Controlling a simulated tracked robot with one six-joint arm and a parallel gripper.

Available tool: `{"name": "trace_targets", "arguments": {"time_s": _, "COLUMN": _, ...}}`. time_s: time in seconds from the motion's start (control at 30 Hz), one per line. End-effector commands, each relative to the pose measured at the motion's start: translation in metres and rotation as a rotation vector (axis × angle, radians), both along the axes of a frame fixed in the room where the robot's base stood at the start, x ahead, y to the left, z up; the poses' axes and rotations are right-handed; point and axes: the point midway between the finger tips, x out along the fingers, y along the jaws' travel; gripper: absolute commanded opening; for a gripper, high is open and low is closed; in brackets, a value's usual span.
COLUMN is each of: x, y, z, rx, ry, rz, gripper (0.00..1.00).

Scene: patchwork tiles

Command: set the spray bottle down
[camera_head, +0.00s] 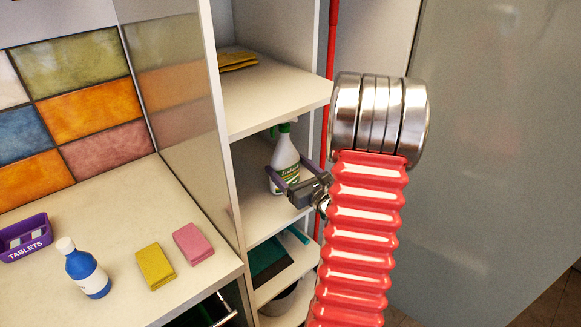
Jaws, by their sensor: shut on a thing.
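A white spray bottle (284,154) with a green-and-white trigger head and a green label is upright in the middle opening of the shelf unit. My gripper (287,181) has dark jaws with purple fingers, shut on the lower half of the bottle from the front right. The bottle is over the middle shelf board (262,215). I cannot tell whether its base touches the board, since the gripper hides part of it.
Yellow cloths (236,60) lie on the shelf above. A lower shelf holds dark and green items (270,262). On the counter at left are a blue bottle (86,272), a yellow sponge (155,267), a pink sponge (193,244) and a purple tablets box (24,238).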

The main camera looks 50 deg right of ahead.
Motion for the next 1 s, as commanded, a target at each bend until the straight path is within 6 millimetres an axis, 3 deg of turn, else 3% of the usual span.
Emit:
{"name": "trace_targets", "arguments": {"time_s": 0.07, "x": 0.0, "y": -0.001, "z": 0.001, "rx": -0.002, "ry": -0.004, "rz": -0.001, "gripper": 0.29}}
{"name": "trace_targets", "arguments": {"time_s": 0.1, "x": -0.001, "y": -0.001, "z": -0.001, "rx": 0.0, "ry": 0.0, "rz": -0.002, "gripper": 0.81}}
{"name": "trace_targets", "arguments": {"time_s": 0.3, "x": -0.001, "y": -0.001, "z": -0.001, "rx": 0.0, "ry": 0.0, "rz": -0.003, "gripper": 0.95}}
{"name": "trace_targets", "arguments": {"time_s": 0.67, "x": -0.002, "y": -0.002, "z": 0.0, "rx": 0.0, "ry": 0.0, "rz": -0.004, "gripper": 0.98}}
{"name": "trace_targets", "arguments": {"time_s": 1.0, "x": -0.041, "y": 0.005, "z": 0.0, "rx": 0.001, "ry": 0.001, "rz": -0.009, "gripper": 0.98}}
